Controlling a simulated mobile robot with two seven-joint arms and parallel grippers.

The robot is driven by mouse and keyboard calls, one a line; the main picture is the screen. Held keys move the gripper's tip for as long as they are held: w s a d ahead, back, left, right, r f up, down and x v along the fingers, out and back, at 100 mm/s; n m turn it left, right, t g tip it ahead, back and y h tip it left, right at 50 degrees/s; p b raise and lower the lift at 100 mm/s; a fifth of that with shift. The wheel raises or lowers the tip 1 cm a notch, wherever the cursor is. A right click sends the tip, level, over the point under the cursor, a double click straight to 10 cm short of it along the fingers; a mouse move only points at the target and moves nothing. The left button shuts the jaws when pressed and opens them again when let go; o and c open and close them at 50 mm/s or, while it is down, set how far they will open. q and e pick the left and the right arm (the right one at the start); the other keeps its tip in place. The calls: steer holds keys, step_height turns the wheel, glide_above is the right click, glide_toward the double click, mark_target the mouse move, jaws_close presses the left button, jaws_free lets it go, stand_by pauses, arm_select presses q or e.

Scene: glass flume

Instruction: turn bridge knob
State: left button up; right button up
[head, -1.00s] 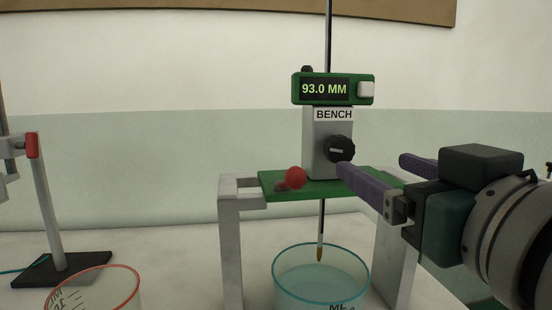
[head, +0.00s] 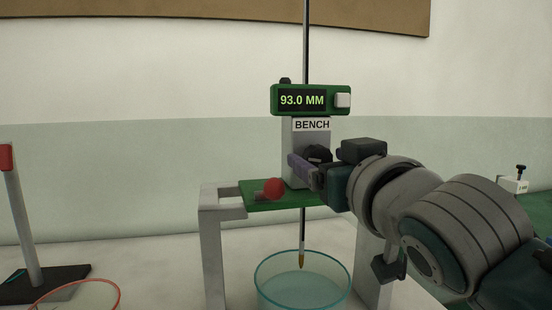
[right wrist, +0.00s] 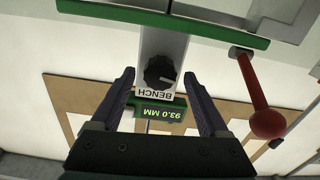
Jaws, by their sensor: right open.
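The black bridge knob (head: 318,153) is on the front of the grey post labelled BENCH (head: 312,125). The green readout (head: 303,99) above it shows 93.0 MM. My right gripper (head: 306,168) is in front of the post, its fingers partly covering the knob's lower part. In the right wrist view the knob (right wrist: 160,72) shows between and beyond the two purple fingers of the right gripper (right wrist: 160,78), which are open with nothing between them. I cannot tell how far the fingertips are from the knob. My left gripper is not in view.
Another red-rimmed vessel (head: 82,290) and a stand (head: 28,235) are at left.

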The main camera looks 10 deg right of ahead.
jaws_close()
steer(key=m+p, duration=0.1)
steer(key=m, duration=0.2)
steer(key=shift+r+m+p, duration=0.15)
steer(key=shift+m+p, duration=0.2)
steer(key=shift+m, duration=0.05)
steer(key=shift+d+m, duration=0.1)
steer(key=shift+m, duration=0.4)
jaws_free()
steer(key=shift+s+f, duration=0.1)
steer(key=shift+f, duration=0.1)
